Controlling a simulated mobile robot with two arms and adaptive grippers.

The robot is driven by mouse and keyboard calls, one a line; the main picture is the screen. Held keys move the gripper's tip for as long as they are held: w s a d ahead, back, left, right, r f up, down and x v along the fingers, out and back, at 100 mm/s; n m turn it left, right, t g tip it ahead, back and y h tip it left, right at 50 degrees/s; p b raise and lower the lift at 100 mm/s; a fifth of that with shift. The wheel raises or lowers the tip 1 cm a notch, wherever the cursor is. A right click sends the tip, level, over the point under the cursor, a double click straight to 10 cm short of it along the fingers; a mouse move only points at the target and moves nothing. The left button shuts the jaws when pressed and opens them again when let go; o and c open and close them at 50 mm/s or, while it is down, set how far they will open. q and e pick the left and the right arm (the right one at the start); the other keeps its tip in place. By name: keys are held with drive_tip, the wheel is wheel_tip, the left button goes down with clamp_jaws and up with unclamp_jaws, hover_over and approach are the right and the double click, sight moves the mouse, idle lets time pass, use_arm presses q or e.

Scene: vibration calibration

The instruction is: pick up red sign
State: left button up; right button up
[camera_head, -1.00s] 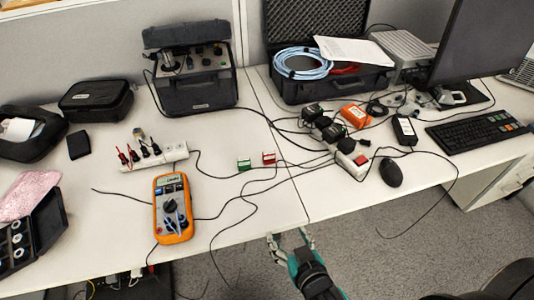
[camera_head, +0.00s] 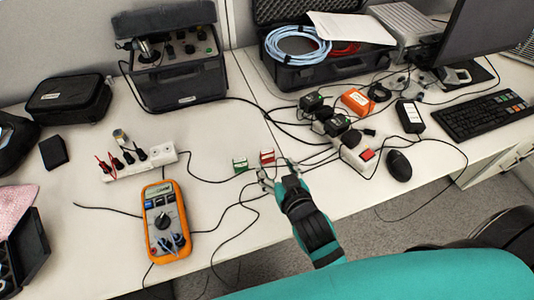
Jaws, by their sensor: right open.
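The red sign (camera_head: 267,156) is a small red and white piece standing on the white table, near the middle of the head view. A matching green sign (camera_head: 240,165) stands just to its left. My right gripper (camera_head: 274,172) is open at the near side of the red sign, its fingertips close below it in the picture. Whether a finger touches the sign I cannot tell. My left gripper is not in view.
An orange multimeter (camera_head: 165,219) lies front left, with a white power strip (camera_head: 141,166) behind it. Black cables cross the table around the signs. Black adapters (camera_head: 331,125) and a mouse (camera_head: 398,165) lie to the right. An open black case (camera_head: 328,72) stands behind.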

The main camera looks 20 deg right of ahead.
sight(268, 152)
drive_tip(key=x, duration=0.4)
drive_tip(key=shift+w+f, duration=0.15)
drive_tip(key=shift+w, duration=0.25)
drive_tip(key=x, duration=0.3)
drive_tip(key=shift+w+d+f, duration=0.15)
drive_tip(key=shift+w+f, duration=0.05)
drive_tip(key=shift+w, duration=0.1)
drive_tip(key=shift+w+f, duration=0.15)
drive_tip(key=shift+w, duration=0.15)
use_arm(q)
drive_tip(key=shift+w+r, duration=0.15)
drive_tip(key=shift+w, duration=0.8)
use_arm(e)
drive_tip(key=shift+c, duration=0.2)
drive_tip(key=c, duration=1.1)
